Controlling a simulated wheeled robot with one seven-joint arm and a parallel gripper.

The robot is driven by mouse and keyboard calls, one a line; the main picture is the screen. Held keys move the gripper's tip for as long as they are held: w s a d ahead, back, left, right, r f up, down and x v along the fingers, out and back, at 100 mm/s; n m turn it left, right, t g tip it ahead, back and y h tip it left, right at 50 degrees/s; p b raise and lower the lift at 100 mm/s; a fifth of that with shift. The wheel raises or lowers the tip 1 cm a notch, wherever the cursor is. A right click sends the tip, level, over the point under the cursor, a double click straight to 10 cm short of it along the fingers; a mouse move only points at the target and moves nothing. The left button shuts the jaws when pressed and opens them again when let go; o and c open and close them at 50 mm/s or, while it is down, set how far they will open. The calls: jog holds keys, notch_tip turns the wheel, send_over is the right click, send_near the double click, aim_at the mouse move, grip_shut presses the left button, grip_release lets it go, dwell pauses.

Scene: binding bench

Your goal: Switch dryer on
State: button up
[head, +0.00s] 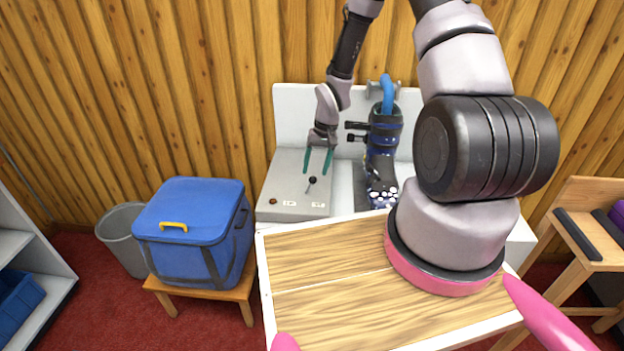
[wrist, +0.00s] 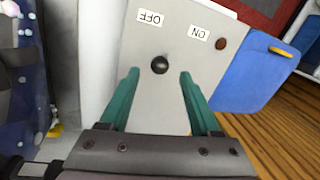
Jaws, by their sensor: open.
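A grey control box (head: 290,185) on the white bench carries a small lever switch with a round black knob (head: 312,180). The knob (wrist: 160,64) also shows in the wrist view, between the OFF label (wrist: 150,18) and the ON label (wrist: 198,33). In the head view the lever stands nearer the right-hand label and leans slightly right. A brown-red round lamp (wrist: 221,44) beside ON looks dark. My gripper (head: 317,172) is open, its green fingers either side of the knob in the wrist view (wrist: 159,74). I cannot tell whether they touch it.
A black and blue boot-like object (head: 383,140) with a blue pipe (head: 386,93) stands right of the box. A wooden tabletop (head: 330,270) lies in front. A blue cooler (head: 190,225) sits on a stool at left, next to a grey bin (head: 120,240).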

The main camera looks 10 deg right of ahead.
aim_at(313, 178)
jog(key=f, duration=0.3)
jog(key=a+f, duration=0.1)
jog(key=f, duration=0.1)
grip_shut()
jog(key=shift+r, duration=0.1)
dwell(1.3)
